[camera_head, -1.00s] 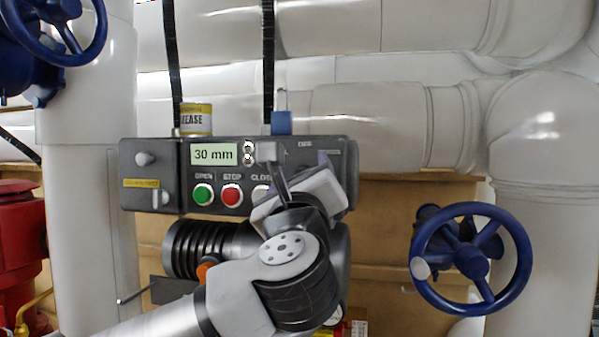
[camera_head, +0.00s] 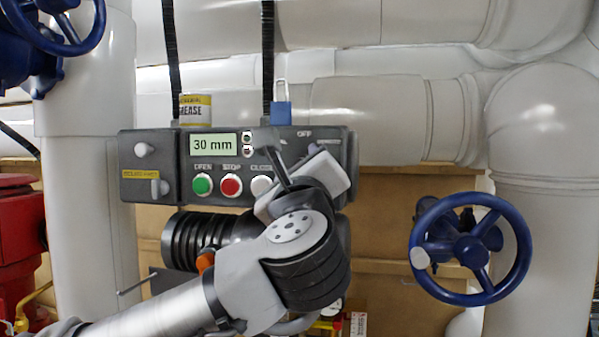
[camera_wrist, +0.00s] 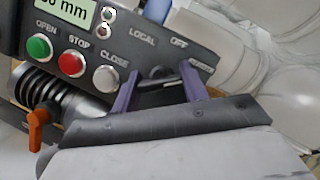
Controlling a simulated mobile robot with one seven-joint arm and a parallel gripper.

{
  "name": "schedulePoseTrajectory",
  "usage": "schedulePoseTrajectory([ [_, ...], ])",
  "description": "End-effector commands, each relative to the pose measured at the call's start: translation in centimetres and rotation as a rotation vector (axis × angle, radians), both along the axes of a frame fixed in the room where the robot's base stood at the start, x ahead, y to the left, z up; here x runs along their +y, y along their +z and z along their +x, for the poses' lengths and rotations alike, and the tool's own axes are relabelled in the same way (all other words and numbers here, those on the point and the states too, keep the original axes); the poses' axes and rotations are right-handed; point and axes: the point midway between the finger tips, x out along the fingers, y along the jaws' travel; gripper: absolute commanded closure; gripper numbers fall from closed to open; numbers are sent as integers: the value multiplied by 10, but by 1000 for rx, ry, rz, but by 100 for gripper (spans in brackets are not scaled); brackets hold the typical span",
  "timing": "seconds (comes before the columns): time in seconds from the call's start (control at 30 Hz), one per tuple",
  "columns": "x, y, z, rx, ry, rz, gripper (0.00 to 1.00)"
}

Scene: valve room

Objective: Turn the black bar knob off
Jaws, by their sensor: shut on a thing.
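The control panel (camera_head: 160,170) has green, red and white buttons and a display reading "30 mm". The black bar knob (camera_wrist: 158,83) shows in the wrist view below the LOCAL and OFF labels, and its bar lies nearly level across the picture. The purple fingers of my gripper (camera_wrist: 158,88) stand on both sides of the bar, shut on it. Part of the knob is hidden by the gripper.
A blue padlock (camera_head: 281,113) and a grease can (camera_head: 195,110) sit at the panel's top edge. An orange-handled part (camera_wrist: 38,125) is below the panel. A blue handwheel (camera_head: 470,250) is at right, and white pipes (camera_head: 370,110) run behind.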

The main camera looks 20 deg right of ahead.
Motion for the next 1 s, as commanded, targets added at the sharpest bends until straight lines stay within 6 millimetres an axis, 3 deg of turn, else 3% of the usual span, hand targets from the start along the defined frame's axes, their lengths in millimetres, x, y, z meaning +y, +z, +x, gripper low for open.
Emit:
schedulePoseTrajectory([
  [1.0,0,-1,0,465,1,-686,79],
])
